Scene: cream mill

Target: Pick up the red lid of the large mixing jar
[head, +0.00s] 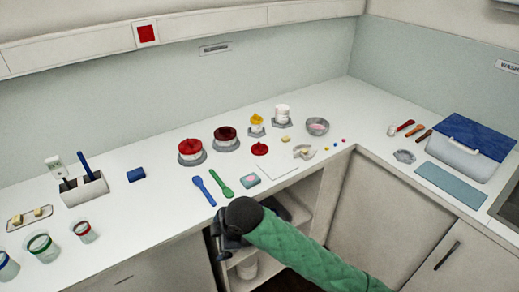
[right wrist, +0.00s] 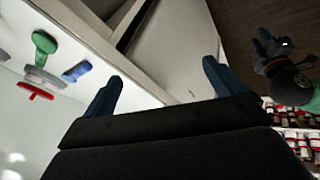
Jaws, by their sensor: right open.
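A white jar with a red top (head: 190,147) stands upright on a grey base on the counter. A darker red-topped jar (head: 225,134) stands to its right. A loose red lid-like piece (head: 260,149) lies farther right. I cannot tell for sure which is the large mixing jar's lid. My right gripper (head: 220,236) is in front of the counter edge, apart from all of these. In the right wrist view its fingers (right wrist: 160,86) are spread, with nothing between them. What looks like my left gripper (right wrist: 270,47) shows at upper right there; its jaws are unclear.
A yellow-topped jar (head: 256,124) stands behind. Open shelves (head: 297,210) are below. A blue-lidded box (head: 470,142) is at right.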

